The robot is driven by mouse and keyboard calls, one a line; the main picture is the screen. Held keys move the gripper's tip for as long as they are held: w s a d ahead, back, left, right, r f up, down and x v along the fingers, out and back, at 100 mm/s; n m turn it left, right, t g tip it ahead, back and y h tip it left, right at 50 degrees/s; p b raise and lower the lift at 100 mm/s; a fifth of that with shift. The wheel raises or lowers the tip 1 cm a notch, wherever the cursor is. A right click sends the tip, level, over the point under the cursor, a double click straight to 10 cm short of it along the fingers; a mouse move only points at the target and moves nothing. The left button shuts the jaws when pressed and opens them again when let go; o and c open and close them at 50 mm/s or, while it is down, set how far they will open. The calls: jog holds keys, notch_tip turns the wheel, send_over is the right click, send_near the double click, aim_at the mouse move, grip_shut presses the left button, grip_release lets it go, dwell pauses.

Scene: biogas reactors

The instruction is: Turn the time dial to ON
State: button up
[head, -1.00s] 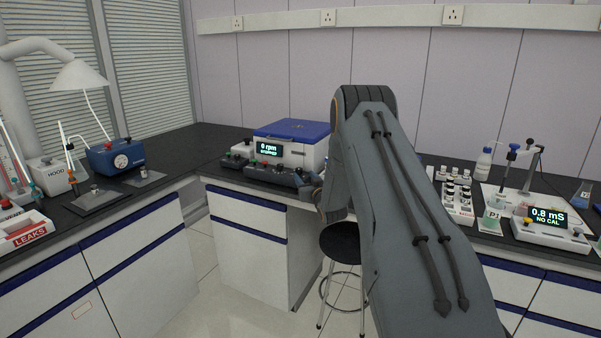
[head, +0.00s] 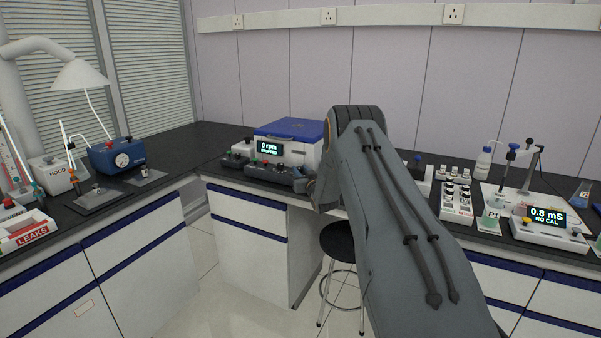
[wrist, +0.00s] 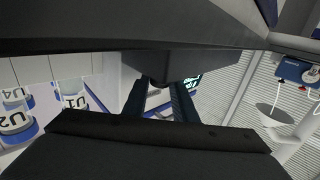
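No lettering on the time dial can be read, so I cannot tell which knob it is. My gripper (head: 303,184) is at the right end of these boxes, partly hidden by my arm; contact cannot be told. In the wrist view, the two dark fingers of my gripper (wrist: 159,98) stand apart with a gap between them and nothing seen held. A lit green display (wrist: 192,84) shows beside the right finger.
A blue pump box with a round gauge (head: 117,156) stands on the left bench. A rack of vials (head: 456,203) and a meter reading 0.8 mS, NO CAL (head: 548,229) are on the right. A black stool (head: 341,240) stands below the bench. Several U-labelled containers (wrist: 72,98) show in the wrist view.

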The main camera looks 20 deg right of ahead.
jog(key=shift+c, duration=1.1)
